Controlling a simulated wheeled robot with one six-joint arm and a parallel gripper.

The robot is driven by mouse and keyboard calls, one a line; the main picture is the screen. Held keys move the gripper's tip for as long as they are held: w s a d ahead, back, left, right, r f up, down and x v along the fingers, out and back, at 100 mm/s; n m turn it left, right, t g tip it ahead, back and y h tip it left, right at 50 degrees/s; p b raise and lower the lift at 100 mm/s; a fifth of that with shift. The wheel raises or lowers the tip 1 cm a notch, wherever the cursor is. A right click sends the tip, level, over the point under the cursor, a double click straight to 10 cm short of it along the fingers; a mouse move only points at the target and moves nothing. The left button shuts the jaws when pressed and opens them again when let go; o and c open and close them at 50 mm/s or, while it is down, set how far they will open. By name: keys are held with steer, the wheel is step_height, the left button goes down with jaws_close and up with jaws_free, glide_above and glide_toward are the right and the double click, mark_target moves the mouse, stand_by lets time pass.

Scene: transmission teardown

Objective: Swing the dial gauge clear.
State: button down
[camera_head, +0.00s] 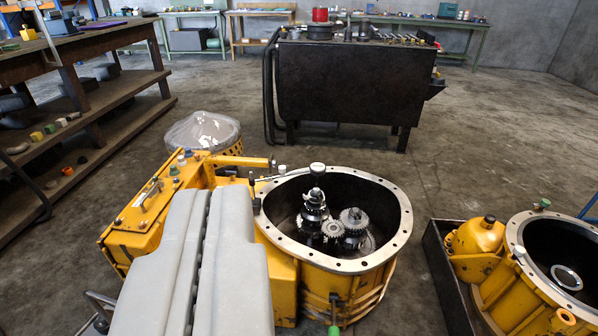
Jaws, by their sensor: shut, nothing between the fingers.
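The dial gauge (318,169) seems to be the small pale round head above the near housing's opening. A thin arm (297,174) runs from it leftward to a dark post (254,192) at the rim. The yellow housing (340,283) stands open with its pale bolted flange facing up.
A second yellow housing (527,293) sits in a dark tray (440,262) at right. A yellow control unit (150,215) lies left of my gripper. A covered bin (205,133), dark bench (345,85) and wooden shelves (110,90) stand behind. Floor between the housings is clear.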

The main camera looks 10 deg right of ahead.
steer(key=c, duration=1.8)
jaws_free()
steer(key=shift+c, duration=0.2)
steer(key=o, duration=0.4)
steer(key=shift+w+r, duration=0.2)
steer(key=shift+w, duration=0.1)
steer(key=shift+c, duration=0.2)
steer(key=shift+o, duration=1.4)
steer(key=w+r+m+g, duration=0.1)
steer(key=w+r+g, duration=0.1)
steer(key=w, duration=0.7)
steer(key=shift+w+d+r, duration=0.25)
steer(key=shift+r, duration=0.65)
steer(key=m+g, duration=1)
steer(key=g, duration=0.5)
glide_above(282, 167)
step_height(282, 167, down, 32)
step_height(282, 167, down, 17)
steer(key=shift+f, duration=0.1)
